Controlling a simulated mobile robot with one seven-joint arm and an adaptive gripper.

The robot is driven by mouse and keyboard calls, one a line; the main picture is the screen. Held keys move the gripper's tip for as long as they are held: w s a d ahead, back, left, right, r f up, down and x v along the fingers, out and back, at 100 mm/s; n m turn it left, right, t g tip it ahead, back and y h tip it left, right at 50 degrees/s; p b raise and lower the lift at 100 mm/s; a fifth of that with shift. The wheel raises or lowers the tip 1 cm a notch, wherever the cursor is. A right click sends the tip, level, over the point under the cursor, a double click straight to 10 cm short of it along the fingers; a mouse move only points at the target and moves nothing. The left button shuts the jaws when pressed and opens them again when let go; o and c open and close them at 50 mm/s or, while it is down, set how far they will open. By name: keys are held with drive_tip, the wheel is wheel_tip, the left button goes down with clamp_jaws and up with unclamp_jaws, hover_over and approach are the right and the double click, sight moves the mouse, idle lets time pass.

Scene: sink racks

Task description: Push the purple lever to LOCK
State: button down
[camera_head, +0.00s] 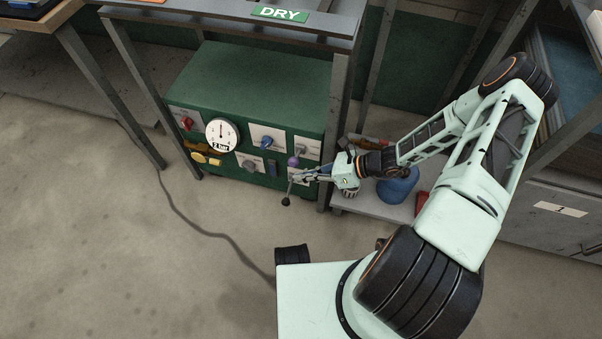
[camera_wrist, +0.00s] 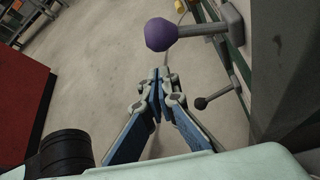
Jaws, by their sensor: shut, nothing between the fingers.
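The purple lever (camera_head: 293,161) is on the right part of the green box's front in the head view. In the wrist view its round purple knob (camera_wrist: 161,34) sits at the end of a grey rod that runs to a mount at the upper right. My gripper (camera_head: 294,178) is shut and empty, just below the purple knob in the head view. In the wrist view the closed fingertips (camera_wrist: 158,82) are below the knob in the picture, with a visible gap. The LOCK marking cannot be read in either view.
The green box (camera_head: 255,80) carries a gauge (camera_head: 221,134), a red knob (camera_head: 186,123), a blue knob (camera_head: 266,143) and yellow handles (camera_head: 207,157). A dark-knobbed lever (camera_head: 286,201) hangs close to my fingers. A table leg (camera_head: 338,115) and a blue container (camera_head: 398,187) stand to the right.

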drive_tip(key=d+f+p+v, duration=0.1)
drive_tip(key=p+v, duration=0.1)
drive_tip(key=v, duration=0.7)
drive_tip(key=shift+w+d+f, duration=0.2)
drive_tip(key=shift+d+f, duration=0.05)
